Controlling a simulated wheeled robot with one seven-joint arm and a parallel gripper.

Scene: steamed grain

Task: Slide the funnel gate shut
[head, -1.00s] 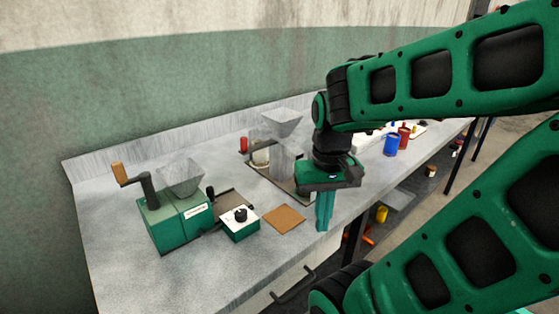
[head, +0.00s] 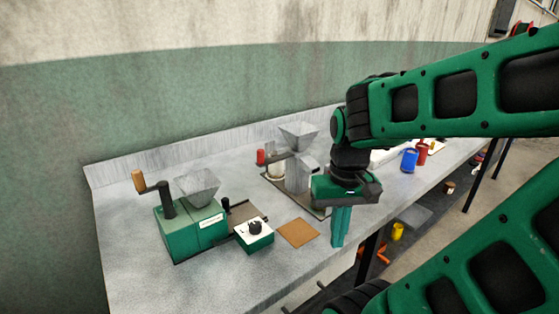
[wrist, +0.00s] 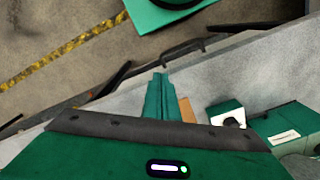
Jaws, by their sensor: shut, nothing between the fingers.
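A grey metal funnel (head: 298,135) stands on a grey column at the back of the bench, left of my arm. A dark bar (head: 279,156) juts left below it; I cannot tell whether this is its gate or how far it is open. A second grey funnel (head: 197,186) sits on a green hand-cranked mill (head: 192,234) at the left. My gripper (head: 340,243) points down, shut and empty, near the bench's front edge, right of a brown square board (head: 298,232). It is apart from both funnels. In the wrist view, its shut fingers (wrist: 160,78) hang near the front edge.
A small green and white box with a black knob (head: 254,234) stands between mill and board. A red container (head: 260,157) is near the back funnel. Blue (head: 409,160) and red cups stand farther right. Bare bench top (head: 135,270) lies front left.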

